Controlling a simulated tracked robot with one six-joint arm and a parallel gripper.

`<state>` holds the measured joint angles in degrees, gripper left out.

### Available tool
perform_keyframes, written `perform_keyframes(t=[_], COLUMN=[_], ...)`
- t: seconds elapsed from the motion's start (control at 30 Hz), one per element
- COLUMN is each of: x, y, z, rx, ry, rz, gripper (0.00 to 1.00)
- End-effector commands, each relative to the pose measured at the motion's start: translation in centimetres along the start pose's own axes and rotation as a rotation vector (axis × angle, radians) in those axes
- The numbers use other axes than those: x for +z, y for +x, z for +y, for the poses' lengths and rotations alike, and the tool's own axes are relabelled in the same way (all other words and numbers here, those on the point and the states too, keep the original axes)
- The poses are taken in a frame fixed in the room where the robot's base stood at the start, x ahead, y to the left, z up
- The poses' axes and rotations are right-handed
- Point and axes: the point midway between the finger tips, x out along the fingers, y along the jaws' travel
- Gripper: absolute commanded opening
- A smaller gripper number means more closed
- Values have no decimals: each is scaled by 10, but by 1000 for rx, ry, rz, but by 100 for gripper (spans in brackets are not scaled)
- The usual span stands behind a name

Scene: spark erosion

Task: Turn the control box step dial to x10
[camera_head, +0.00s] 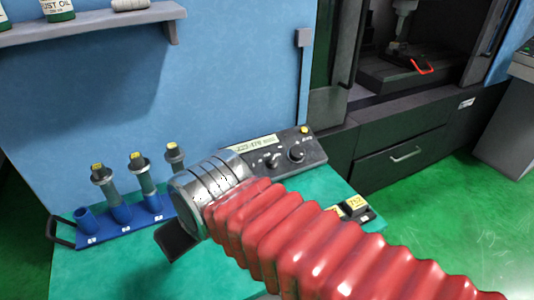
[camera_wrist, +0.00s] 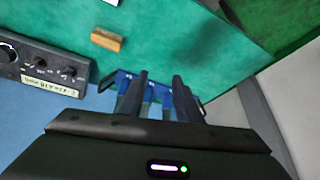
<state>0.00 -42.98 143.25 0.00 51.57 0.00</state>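The control box (camera_head: 312,165) stands on the green bench, against the foot of the blue panel. It has a label plate, a large round dial (camera_head: 296,153) and smaller knobs (camera_head: 270,159). In the wrist view the box (camera_wrist: 25,75) lies at the left edge, with two small knobs (camera_wrist: 54,68) and the large dial (camera_wrist: 7,52) partly cut off. Which knob is the step dial, and its setting, I cannot read. My gripper (camera_wrist: 159,76) is open and empty, with its two dark fingers apart and away from the box. My arm hides most of it in the head view.
A blue rack (camera_head: 112,228) with several tool holders stands left of my arm; it shows behind my fingers in the wrist view (camera_wrist: 150,98). A tan block (camera_wrist: 106,40) lies on the bench. A yellow-labelled item (camera_head: 354,204) is near the right edge. A shelf (camera_head: 95,24) hangs above.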

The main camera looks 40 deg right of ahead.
Motion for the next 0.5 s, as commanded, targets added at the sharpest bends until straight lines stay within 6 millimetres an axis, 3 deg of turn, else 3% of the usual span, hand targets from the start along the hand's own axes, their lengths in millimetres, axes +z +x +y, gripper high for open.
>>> perform_keyframes(t=[0.33, 0.5], x=[-1, -10], y=[0, -2], z=[0, 7], rx=[0, 7], ry=[2, 39], rz=[-1, -15], gripper=[31, 31])
